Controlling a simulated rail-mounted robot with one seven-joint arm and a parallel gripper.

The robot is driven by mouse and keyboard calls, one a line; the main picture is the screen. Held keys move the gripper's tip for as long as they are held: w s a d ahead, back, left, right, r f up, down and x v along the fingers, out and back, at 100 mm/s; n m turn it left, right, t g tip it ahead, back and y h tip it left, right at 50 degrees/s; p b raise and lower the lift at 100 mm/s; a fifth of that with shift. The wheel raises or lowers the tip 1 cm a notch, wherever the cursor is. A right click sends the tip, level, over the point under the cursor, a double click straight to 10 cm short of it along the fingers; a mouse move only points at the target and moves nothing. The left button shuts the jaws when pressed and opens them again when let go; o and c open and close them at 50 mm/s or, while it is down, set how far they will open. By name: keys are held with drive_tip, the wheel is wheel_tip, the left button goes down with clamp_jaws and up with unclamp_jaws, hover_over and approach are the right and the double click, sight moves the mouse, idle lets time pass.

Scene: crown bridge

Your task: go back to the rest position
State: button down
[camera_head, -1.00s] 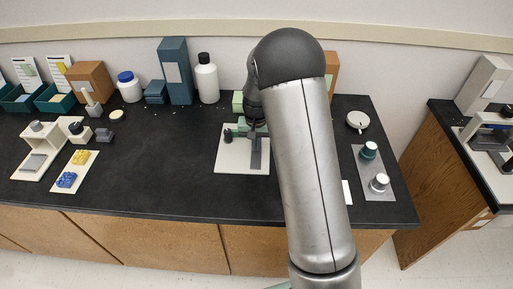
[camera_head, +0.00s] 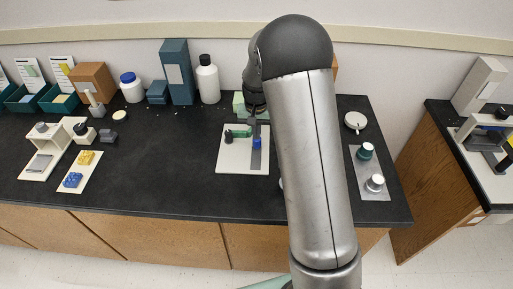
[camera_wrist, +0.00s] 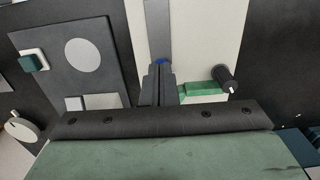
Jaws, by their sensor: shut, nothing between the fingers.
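My gripper (camera_head: 257,107) hangs at the back edge of a white plate (camera_head: 233,163) in the head view, partly hidden by my arm. In the wrist view its fingers (camera_wrist: 158,84) are shut together and hold nothing. The plate carries a grey bar (camera_head: 256,163) with a small blue piece (camera_head: 257,143) on it. A green block (camera_head: 241,133) and a black knob (camera_head: 229,138) stand beside the bar. In the wrist view the blue piece (camera_wrist: 160,61) shows just past the fingertips; I cannot tell the exact gap.
A grey panel with two knobs (camera_head: 371,165) lies right of my arm, with a round white dish (camera_head: 355,121) behind it. A white bottle (camera_head: 208,80) and a teal box (camera_head: 177,72) stand at the back. The black counter left of the plate (camera_head: 160,160) is mostly clear.

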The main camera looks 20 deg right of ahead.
drive_tip(key=s+a+r+n, duration=0.2)
drive_tip(key=s+r, duration=0.9)
drive_tip(key=s, duration=0.4)
drive_tip(key=s+r+n, duration=0.1)
drive_tip(key=s, duration=1.5)
drive_tip(key=shift+a+n+t, duration=0.25)
drive_tip(key=shift+n+t, duration=0.05)
drive_tip(key=shift+t, duration=0.1)
